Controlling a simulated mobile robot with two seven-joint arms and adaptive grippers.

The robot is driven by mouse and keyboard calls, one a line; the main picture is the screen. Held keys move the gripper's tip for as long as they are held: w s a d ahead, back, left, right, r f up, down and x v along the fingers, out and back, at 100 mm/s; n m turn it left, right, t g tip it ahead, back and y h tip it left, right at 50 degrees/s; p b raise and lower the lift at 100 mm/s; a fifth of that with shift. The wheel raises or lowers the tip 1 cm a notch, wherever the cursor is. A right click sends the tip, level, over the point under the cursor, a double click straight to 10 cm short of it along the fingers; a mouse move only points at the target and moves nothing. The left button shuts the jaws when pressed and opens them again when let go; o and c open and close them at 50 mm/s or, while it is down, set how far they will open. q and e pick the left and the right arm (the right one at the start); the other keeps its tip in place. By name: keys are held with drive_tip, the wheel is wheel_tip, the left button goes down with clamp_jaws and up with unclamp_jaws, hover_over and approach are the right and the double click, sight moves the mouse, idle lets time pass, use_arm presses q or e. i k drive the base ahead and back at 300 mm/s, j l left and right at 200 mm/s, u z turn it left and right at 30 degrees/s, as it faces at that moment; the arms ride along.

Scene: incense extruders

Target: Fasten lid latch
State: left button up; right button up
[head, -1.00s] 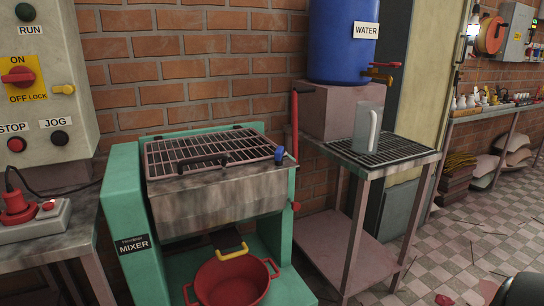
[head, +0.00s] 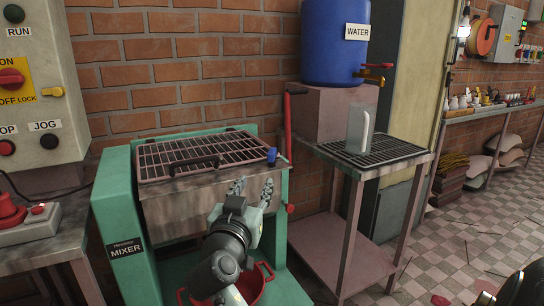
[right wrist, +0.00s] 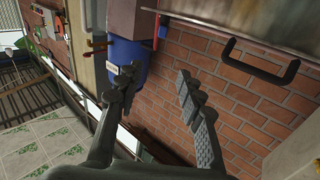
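The mixer's barred lid (head: 205,155) lies closed over the metal trough (head: 165,215), with a black handle (head: 195,165) on its front edge. A blue knob (head: 272,156), which looks like the lid latch, is at the lid's right front corner. My right gripper (head: 252,190) is in front of the trough, just below and left of the blue knob, and apart from it. In the right wrist view its fingers (right wrist: 158,88) are spread with nothing between them. The black handle also shows there (right wrist: 278,68). My left gripper is not in view.
A red lever (head: 287,125) stands upright at the mixer's right side. A red pot (head: 262,285) sits below the trough, partly hidden by my arm. To the right is a stand with a grate (head: 385,155), a jug (head: 358,130) and a blue water barrel (head: 335,40).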

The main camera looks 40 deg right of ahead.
sight(271, 155)
drive_tip(key=i+l, duration=0.35)
drive_tip(key=l, duration=0.3)
drive_tip(key=i+l, duration=0.2)
drive_tip(key=l+u, duration=0.05)
drive_tip(key=l, duration=0.05)
